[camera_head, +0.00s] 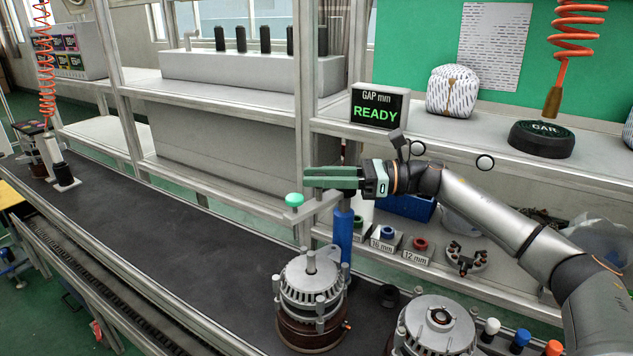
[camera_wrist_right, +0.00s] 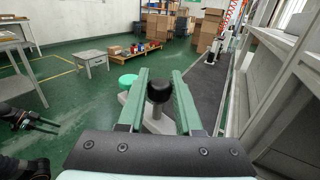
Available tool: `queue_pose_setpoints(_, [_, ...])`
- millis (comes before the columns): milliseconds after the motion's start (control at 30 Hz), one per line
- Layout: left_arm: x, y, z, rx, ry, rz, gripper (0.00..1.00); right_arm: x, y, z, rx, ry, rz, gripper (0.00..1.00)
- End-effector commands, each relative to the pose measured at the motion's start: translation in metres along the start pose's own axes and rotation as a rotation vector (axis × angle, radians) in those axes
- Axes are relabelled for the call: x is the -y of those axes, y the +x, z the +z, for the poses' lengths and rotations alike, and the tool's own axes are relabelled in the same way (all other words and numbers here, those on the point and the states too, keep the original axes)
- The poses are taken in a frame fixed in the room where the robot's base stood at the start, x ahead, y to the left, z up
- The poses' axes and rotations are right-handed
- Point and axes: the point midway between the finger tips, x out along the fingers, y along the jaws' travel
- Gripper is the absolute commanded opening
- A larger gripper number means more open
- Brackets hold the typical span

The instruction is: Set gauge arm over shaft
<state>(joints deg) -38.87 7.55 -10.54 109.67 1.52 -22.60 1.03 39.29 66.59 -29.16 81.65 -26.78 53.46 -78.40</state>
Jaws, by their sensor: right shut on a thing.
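My right gripper (camera_head: 310,178) has green fingers. It is shut on the black knob (camera_wrist_right: 158,90) of the gauge arm, seen between the fingers in the right wrist view. The pale grey gauge arm (camera_head: 318,212) reaches left from the top of a blue post (camera_head: 344,232) and carries a round green cap (camera_head: 294,200). Its outer end appears above the upright shaft (camera_head: 311,262) of the nearer-left alternator (camera_head: 310,290); exact alignment is unclear. A dark two-pronged gripper, apparently my left (camera_wrist_right: 40,125), shows at the left of the right wrist view, prongs apart and empty.
A second alternator (camera_head: 436,325) stands to the right. The GAP display (camera_head: 378,107) reads READY. Ring holders marked 14 mm (camera_head: 387,238) and 12 mm (camera_head: 418,250) sit behind. Upright frame posts (camera_head: 306,100) rise close behind the gauge.

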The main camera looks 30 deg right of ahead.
Motion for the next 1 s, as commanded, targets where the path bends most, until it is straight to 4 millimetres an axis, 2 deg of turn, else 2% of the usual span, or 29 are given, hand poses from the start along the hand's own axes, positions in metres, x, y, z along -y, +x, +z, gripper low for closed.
queue_pose_setpoints(500, [-0.0021,0.0011,0.0013,0.006,0.000,0.005,0.50,-0.0009,-0.0008,0.0012,0.003,-0.001,0.019,0.00])
queue_pose_setpoints(533, [-0.0021,0.0011,0.0012,0.005,0.000,0.005,0.50,-0.0009,-0.0008,0.0013,0.003,-0.001,0.019,0.36])
queue_pose_setpoints(800, [-0.0024,0.0013,-0.0002,0.001,0.000,0.005,0.50,-0.0010,-0.0007,0.0009,0.002,-0.001,0.019,0.64])
queue_pose_setpoints(1000, [-0.0025,0.0014,-0.0009,-0.001,0.000,0.006,0.50,-0.0010,-0.0007,0.0007,0.001,-0.001,0.019,0.64])
